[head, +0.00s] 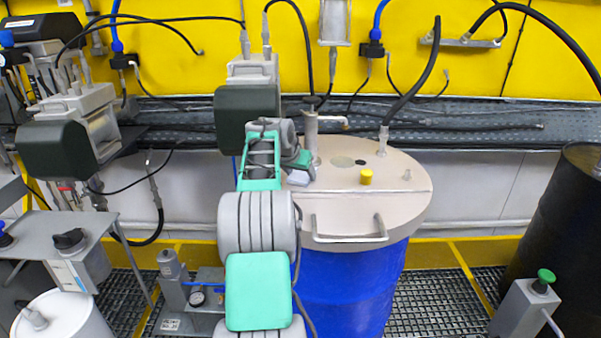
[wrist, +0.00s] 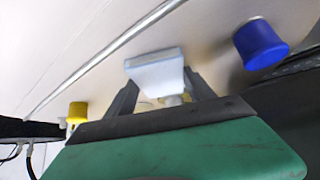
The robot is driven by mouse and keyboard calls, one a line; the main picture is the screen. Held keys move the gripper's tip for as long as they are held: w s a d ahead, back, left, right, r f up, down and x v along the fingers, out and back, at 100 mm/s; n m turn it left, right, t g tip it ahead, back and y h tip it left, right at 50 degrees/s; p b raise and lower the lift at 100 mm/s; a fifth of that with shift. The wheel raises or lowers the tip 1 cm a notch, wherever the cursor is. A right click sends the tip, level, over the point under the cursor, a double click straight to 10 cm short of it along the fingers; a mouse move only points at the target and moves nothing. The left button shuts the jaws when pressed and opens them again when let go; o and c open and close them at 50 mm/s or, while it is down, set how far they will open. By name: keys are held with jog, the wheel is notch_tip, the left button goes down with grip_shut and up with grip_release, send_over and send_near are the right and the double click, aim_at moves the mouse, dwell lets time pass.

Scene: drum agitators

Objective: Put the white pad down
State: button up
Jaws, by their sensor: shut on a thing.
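The white pad (wrist: 155,70) shows in the wrist view between the two grey fingers of my gripper (wrist: 162,90), which is shut on it. In the head view the pad (head: 298,179) is a small pale block at the left part of the drum lid (head: 400,200), partly hidden by my gripper (head: 299,166). The pad is over the beige lid. I cannot tell whether it touches the lid or hangs just above it.
A yellow cap (head: 366,177) stands on the lid, also in the wrist view (wrist: 76,112). A blue cap (wrist: 260,43) is right of the pad there. A metal handle (head: 348,232) lines the front edge. A pipe fitting (head: 310,135) rises behind my gripper. The lid's right side is mostly clear.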

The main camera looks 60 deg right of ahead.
jog(key=shift+f, duration=0.2)
jog(key=o, duration=1.4)
jog(key=shift+a+f, duration=0.1)
jog(key=shift+f, duration=0.05)
jog(key=shift+o, duration=0.2)
jog(key=shift+s+f, duration=0.1)
